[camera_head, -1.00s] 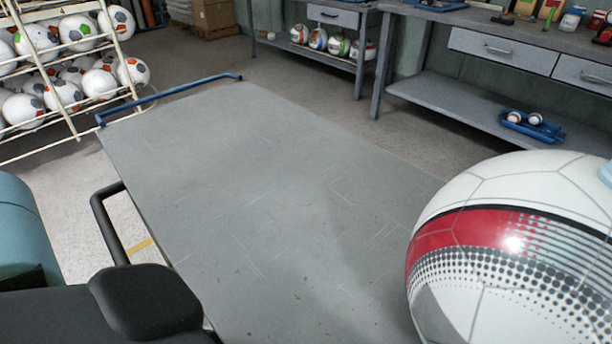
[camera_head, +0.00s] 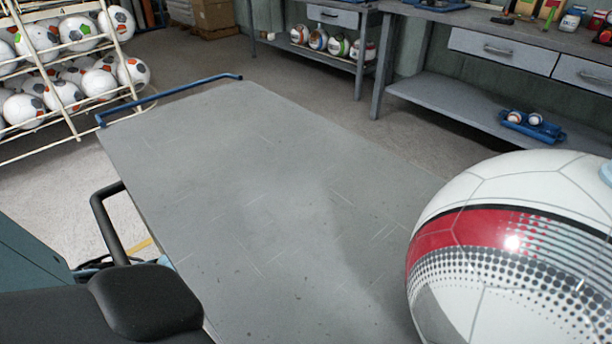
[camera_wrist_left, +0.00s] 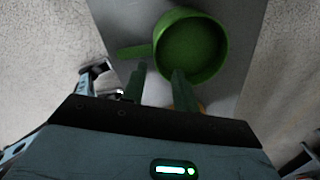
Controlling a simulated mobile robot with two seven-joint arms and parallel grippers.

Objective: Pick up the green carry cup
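The green carry cup (camera_wrist_left: 192,45) shows in the left wrist view, at the top, seen into its open mouth. Its handle (camera_wrist_left: 133,50) sticks out to the left. My left gripper (camera_wrist_left: 158,72) points toward the cup, its two fingers apart with nothing visible between them. The fingertips lie just below the handle and the cup's lower left rim; whether they touch is unclear. The cup is not visible in the head view. My right gripper is in neither view.
A long grey tabletop (camera_head: 250,190) is mostly bare, with a blue rail (camera_head: 170,95) at its far end. A large white and red ball (camera_head: 515,250) fills the right. A ball rack (camera_head: 75,70) stands at back left, workbenches (camera_head: 480,100) at back right.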

